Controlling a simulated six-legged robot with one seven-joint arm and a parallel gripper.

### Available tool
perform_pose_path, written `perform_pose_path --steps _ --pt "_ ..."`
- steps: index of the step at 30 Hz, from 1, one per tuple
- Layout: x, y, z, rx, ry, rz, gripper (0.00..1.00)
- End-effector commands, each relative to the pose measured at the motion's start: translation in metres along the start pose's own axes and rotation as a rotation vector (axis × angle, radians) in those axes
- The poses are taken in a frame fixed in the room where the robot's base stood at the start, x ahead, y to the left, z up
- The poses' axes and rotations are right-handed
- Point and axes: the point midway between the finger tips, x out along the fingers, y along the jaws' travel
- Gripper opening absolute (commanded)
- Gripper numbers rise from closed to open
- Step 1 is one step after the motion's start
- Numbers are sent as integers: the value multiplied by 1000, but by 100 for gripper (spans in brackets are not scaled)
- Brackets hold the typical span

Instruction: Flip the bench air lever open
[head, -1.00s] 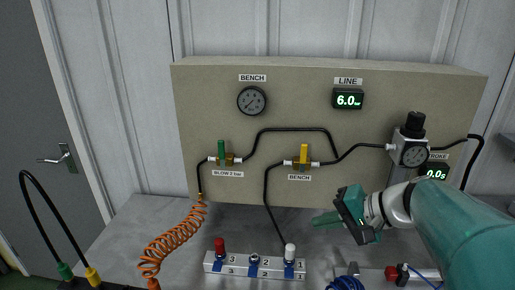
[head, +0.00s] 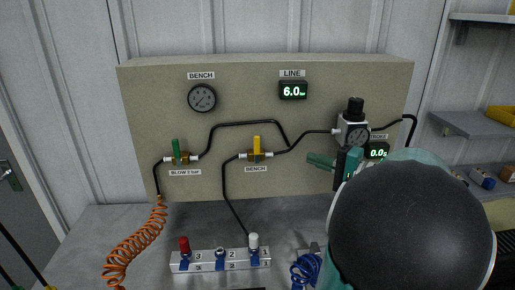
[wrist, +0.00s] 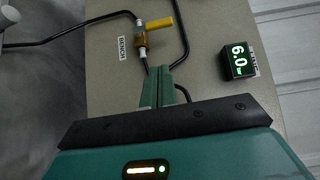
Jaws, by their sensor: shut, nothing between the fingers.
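The bench air lever (head: 257,143) is a yellow handle on a brass valve above the lower BENCH label. It stands upright, crosswise to the black hose line. In the wrist view the yellow lever (wrist: 160,23) shows beyond my fingertips, near the top. My gripper (head: 318,160) is shut and empty, in front of the panel to the right of the lever and apart from it. Its green fingers (wrist: 164,86) are together in the wrist view. My arm hides the panel's lower right part.
The beige panel (head: 140,100) carries a BENCH gauge (head: 201,98), a 6.0 LINE display (head: 293,89), a green BLOW lever (head: 175,147) and a regulator (head: 352,128). An orange coiled hose (head: 128,245) and a numbered manifold (head: 208,267) are below.

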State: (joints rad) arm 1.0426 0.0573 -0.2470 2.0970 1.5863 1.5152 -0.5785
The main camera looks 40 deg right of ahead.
Motion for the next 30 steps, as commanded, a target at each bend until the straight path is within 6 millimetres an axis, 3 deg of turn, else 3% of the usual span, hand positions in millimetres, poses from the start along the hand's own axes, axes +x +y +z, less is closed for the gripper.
perform_pose_path --steps 6,17,23,30 --pt "-14 -2 -16 -2 43 -33 0" --pt "-13 -2 -16 -2 45 -32 0" --pt "13 -3 -16 -2 40 -33 0" --pt "62 -4 -16 -1 37 -32 0"
